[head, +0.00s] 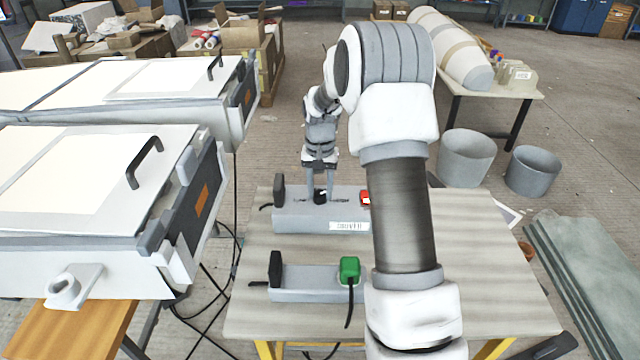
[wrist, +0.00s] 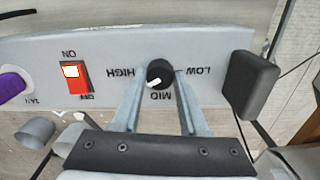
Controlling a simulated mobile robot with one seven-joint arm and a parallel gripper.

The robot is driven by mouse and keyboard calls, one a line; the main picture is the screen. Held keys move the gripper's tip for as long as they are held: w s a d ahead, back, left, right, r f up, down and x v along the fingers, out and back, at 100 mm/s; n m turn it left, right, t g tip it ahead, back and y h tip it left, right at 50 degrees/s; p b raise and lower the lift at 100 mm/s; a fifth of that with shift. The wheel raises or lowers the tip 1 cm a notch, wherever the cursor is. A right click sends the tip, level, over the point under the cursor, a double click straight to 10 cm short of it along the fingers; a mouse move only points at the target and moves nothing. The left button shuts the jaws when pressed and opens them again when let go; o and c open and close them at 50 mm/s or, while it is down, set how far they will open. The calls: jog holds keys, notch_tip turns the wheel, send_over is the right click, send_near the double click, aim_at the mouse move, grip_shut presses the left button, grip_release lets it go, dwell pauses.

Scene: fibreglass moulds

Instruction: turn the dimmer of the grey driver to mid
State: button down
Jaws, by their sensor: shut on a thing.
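The grey driver (head: 290,222) lies on the table, the farther of two grey boxes, with a barcode label on its near side. In the wrist view its face (wrist: 215,55) appears upside down. The black dimmer knob (wrist: 160,72) sits amid the marks HIGH at left, MID below and LOW at right. Its white pointer is aimed at lower left, between HIGH and MID. My gripper (wrist: 160,82) is shut on the knob, one finger on each side. In the head view my gripper (head: 320,194) reaches down onto the driver's top.
A red rocker switch (wrist: 76,78) marked ON and OFF and a purple part (wrist: 12,84) are beside the knob. A black block (wrist: 250,85) is at the driver's end. A second grey box (head: 310,284) with a green plug (head: 349,268) lies nearer. White moulds (head: 90,180) stand left.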

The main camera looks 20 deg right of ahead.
aim_at(320, 193)
jog(key=n+p, duration=0.3)
jog(key=n, duration=0.3)
jog(key=shift+r, duration=0.15)
jog(key=n+p, duration=0.2)
jog(key=n, duration=0.4)
dwell(0.3)
jog(key=shift+c, duration=2.2)
grip_release()
notch_tip(320, 193, up, 17)
jog(key=p, duration=0.2)
jog(key=shift+p, duration=0.4)
jog(key=shift+r, duration=0.15)
